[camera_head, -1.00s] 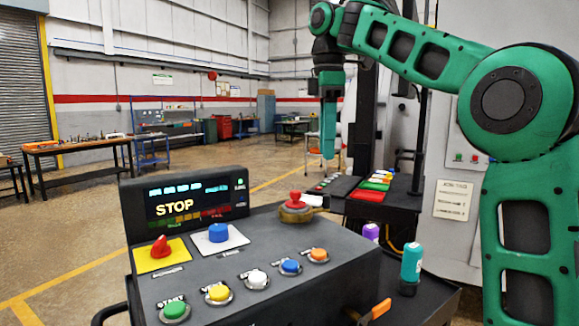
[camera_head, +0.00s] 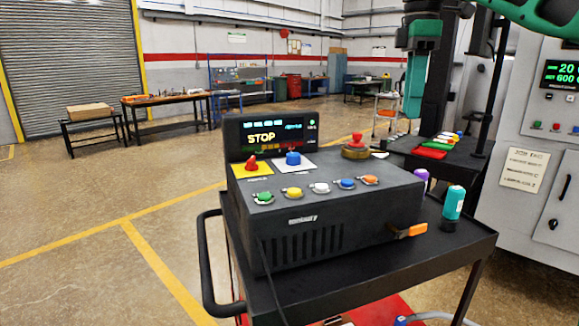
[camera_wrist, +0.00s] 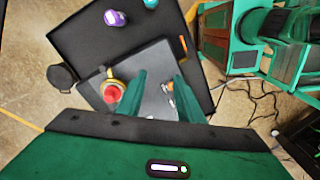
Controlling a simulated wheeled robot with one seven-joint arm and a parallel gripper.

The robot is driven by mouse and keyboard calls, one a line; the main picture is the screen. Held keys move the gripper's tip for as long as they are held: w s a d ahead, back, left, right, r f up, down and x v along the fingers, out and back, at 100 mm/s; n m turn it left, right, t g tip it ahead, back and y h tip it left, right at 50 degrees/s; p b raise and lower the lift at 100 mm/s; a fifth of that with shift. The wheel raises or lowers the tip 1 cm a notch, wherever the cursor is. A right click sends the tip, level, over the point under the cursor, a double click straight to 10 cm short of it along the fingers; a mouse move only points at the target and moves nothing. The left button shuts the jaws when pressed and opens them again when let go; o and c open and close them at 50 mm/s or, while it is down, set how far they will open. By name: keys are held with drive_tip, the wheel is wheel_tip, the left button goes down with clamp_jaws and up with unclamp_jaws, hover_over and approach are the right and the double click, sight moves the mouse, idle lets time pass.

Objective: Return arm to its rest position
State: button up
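My arm's green links cross the top right of the head view. My gripper (camera_head: 414,110) hangs with its green fingers pointing down, behind and to the right of the control box (camera_head: 340,210). In the wrist view my gripper (camera_wrist: 158,80) shows two green fingers apart, with nothing held between them. They are over the box's dark top, and the red mushroom button (camera_wrist: 112,92) is just left of the left finger. The actual height above the box is hard to tell.
The control box, its display reading STOP, sits on a black cart (camera_head: 440,260). A teal bottle (camera_head: 453,203) and a purple bottle (camera_head: 421,178) stand at its right. A grey furnace cabinet (camera_head: 510,220) is at right. Open floor (camera_head: 80,200) lies left.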

drive_tip(key=s+d+f+m, duration=0.5)
drive_tip(key=s+f+m, duration=0.2)
drive_tip(key=s+f, duration=0.4)
drive_tip(key=s+d+f+m, duration=0.5)
drive_tip(key=s+f+m, duration=0.2)
drive_tip(key=s+f, duration=0.4)
drive_tip(key=s+d+f+m, duration=0.6)
drive_tip(key=s+f, duration=0.5)
drive_tip(key=f, duration=0.2)
drive_tip(key=shift+s+m, duration=0.2)
drive_tip(key=shift+m, duration=0.6)
drive_tip(key=shift+w+f, duration=0.2)
drive_tip(key=shift+w, duration=0.4)
